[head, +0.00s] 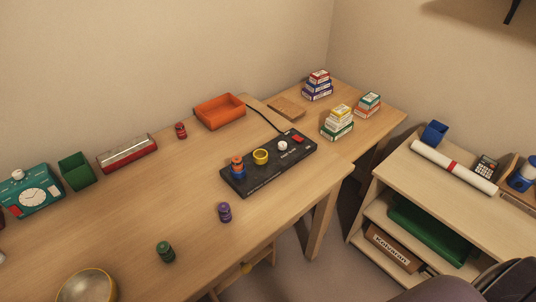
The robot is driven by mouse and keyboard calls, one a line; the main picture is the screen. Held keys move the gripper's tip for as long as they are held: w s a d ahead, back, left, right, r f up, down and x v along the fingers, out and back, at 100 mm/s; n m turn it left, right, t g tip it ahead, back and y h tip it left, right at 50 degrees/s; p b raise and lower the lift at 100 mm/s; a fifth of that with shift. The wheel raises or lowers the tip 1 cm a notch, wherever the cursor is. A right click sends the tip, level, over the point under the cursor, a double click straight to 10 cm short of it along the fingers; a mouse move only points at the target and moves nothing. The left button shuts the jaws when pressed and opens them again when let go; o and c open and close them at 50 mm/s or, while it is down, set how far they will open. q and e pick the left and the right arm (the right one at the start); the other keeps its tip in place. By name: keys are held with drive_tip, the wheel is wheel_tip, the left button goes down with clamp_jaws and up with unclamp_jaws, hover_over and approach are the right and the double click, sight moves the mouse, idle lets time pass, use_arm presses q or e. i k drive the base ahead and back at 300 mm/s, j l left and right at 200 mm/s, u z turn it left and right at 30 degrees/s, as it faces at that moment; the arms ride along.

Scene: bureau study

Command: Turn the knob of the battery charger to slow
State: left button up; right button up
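The battery charger (262,178) is a long black box on the wooden desk in the head view, set diagonally. A small white knob (283,146) sits towards its far right end, beside a red part (298,139). Small white lettering lies by the knob, too small to read, so I cannot tell its setting. A yellow ring-shaped socket (261,157) is near the middle. An orange and blue piece (238,167) stands at the near left end. Neither of my grippers shows in this view.
Loose cells stand on the desk: red (181,130), purple (225,212) and green (166,252). An orange tray (220,112) is behind the charger, and a dark cord runs behind it. Small stacked boxes (338,124) stand right. Desk space in front of the charger is mostly clear.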

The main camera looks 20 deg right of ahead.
sight(283, 145)
drive_tip(key=u, duration=0.35)
drive_tip(key=l+u, duration=0.2)
drive_tip(key=l, duration=0.2)
drive_tip(key=k+l+u, duration=0.2)
drive_tip(key=l, duration=0.2)
drive_tip(key=l+u, duration=0.2)
drive_tip(key=l, duration=0.2)
drive_tip(key=k+l+u, duration=0.2)
drive_tip(key=l, duration=0.2)
drive_tip(key=i, duration=0.1)
